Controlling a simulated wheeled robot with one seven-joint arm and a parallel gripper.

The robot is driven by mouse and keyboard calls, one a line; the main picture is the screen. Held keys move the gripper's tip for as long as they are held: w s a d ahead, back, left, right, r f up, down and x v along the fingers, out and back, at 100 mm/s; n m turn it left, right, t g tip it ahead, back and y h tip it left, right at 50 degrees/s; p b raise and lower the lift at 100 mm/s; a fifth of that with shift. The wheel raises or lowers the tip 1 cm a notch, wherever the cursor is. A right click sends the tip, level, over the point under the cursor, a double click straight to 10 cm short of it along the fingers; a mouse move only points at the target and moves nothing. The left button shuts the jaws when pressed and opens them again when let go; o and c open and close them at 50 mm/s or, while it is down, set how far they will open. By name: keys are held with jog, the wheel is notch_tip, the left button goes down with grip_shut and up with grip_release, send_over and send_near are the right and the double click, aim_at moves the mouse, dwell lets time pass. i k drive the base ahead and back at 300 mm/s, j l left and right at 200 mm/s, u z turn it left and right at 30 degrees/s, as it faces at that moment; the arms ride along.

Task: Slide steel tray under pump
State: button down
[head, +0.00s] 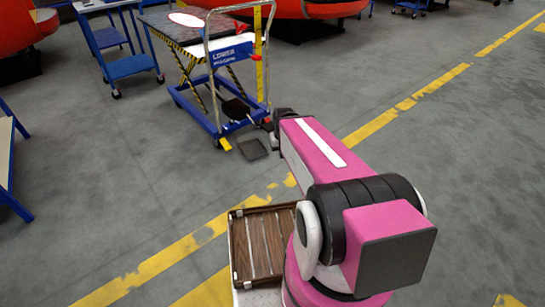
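A dark, flat square tray (252,149) lies on the floor just in front of the blue lift cart (222,62). I take it to be the steel tray. A black part (236,108) low on the cart's base, between the handle posts, may be the pump; it is too small to be sure. The tray appears to lie in front of it, on the near side. My gripper (272,122) is at the far end of my pink arm, right of the cart's near end and beyond the tray. The arm hides most of it, so its fingers are unclear.
The cart's upright handle (208,60) and its near wheels stand close to my gripper. A brown slatted wooden tray (262,245) sits beside my arm's base. Blue trolleys (128,66) stand at the back left.

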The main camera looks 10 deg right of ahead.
aim_at(253, 149)
jog(key=i+j+z, duration=0.1)
jog(key=j+z, duration=0.3)
jog(key=i+j+z, duration=0.1)
jog(key=j+z, duration=0.75)
jog(key=j, duration=0.7)
jog(key=j+z, duration=0.1)
jog(key=j, duration=0.75)
jog(key=k+j+z, duration=0.1)
jog(key=j, duration=0.7)
